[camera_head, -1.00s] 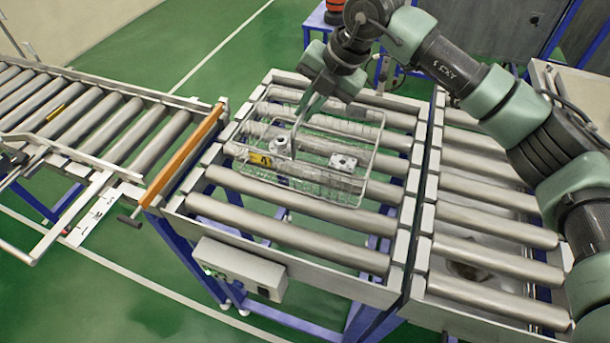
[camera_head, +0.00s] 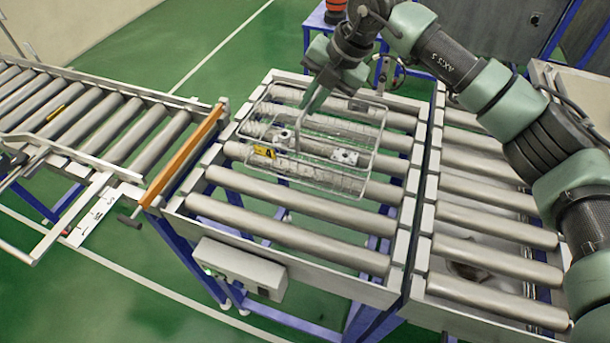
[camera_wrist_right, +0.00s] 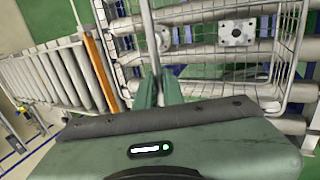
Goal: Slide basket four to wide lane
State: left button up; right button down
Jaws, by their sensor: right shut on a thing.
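A wire basket (camera_head: 365,182) sits on the middle roller section, over its far half. It holds metal parts: a flanged block (camera_head: 344,157) and a second fitting (camera_head: 284,138). A yellow tag (camera_head: 264,152) is on its near left side; I cannot read it. My right gripper (camera_head: 308,112) reaches in from above and is shut on the basket's upright handle bar. In the right wrist view the shut fingers (camera_wrist_right: 158,88) meet this bar, with the flanged block (camera_wrist_right: 236,33) beyond. My left gripper is not in view.
An orange bar (camera_head: 182,157) stands between the middle section and the left roller lane (camera_head: 90,110). A right roller section (camera_head: 480,215) adjoins across a narrow gap. A control box (camera_head: 240,268) hangs on the near side. The near rollers (camera_head: 290,235) are bare.

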aim_at(321, 87)
jog(key=shift+w+d+p, duration=0.15)
jog(key=shift+w+d, duration=0.15)
jog(key=shift+w, duration=0.6)
jog(key=shift+w+d+p, duration=0.15)
jog(key=shift+w+d, duration=0.15)
jog(key=shift+w, duration=0.65)
jog(key=shift+w+d+p, duration=0.15)
jog(key=shift+w+d, duration=0.15)
jog(key=shift+w, duration=0.6)
jog(key=c, duration=1.5)
grip_release()
jog(key=shift+o, duration=0.2)
jog(key=shift+s+d+f, duration=0.1)
jog(key=shift+f, duration=0.05)
jog(key=shift+r+p, duration=2.4)
jog(key=shift+r, duration=1.75)
